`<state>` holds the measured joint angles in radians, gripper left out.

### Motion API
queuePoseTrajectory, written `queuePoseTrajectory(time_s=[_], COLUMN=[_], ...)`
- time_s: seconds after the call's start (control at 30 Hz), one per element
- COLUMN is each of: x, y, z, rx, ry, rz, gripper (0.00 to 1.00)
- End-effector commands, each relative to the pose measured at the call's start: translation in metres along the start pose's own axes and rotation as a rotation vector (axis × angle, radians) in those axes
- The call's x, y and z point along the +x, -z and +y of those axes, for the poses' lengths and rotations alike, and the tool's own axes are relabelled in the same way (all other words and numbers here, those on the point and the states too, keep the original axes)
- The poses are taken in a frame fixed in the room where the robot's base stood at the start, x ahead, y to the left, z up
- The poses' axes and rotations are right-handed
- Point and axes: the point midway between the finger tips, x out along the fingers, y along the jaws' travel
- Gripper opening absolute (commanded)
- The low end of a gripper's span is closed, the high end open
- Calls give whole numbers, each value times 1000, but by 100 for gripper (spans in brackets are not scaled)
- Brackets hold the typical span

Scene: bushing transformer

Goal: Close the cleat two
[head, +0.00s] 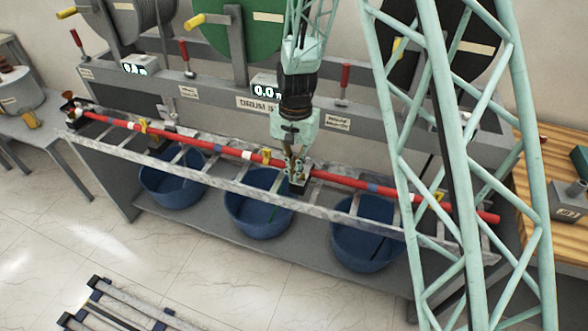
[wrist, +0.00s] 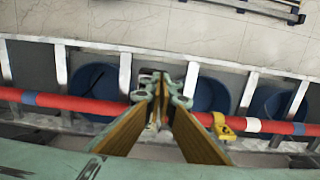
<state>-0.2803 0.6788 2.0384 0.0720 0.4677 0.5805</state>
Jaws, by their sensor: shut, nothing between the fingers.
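A red cable (head: 216,149) with blue and white bands runs along a grey metal ladder tray (head: 220,183). A small metal cleat (head: 298,187) sits on the tray at the cable, right of the middle. My gripper (head: 293,172) points down at it with its fingers shut and nothing between them. In the wrist view, the shut fingertips (wrist: 161,88) meet over the cable line, close against the cleat's light metal parts (wrist: 147,80). The fingers hide much of the cleat, so I cannot tell whether it is open or closed, or whether they touch it.
A yellow clip (head: 266,156) is on the cable just left of my gripper; it also shows in the wrist view (wrist: 222,127). Blue tubs (head: 259,213) stand below the tray. Reels, red levers (head: 345,78) and a grey panel (head: 215,92) stand behind.

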Motion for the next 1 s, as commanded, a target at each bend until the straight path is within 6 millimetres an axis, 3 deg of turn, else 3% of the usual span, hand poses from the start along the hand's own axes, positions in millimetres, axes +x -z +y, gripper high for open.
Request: queuePoseTrajectory(time_s=[0.5, 0.8, 1.0], x=[6, 23, 25], y=[0, -2, -3], z=[0, 0, 1], rx=[0, 0, 0], ry=[-1, -1, -2], rz=[-1, -1, -3], gripper=[0, 0, 0])
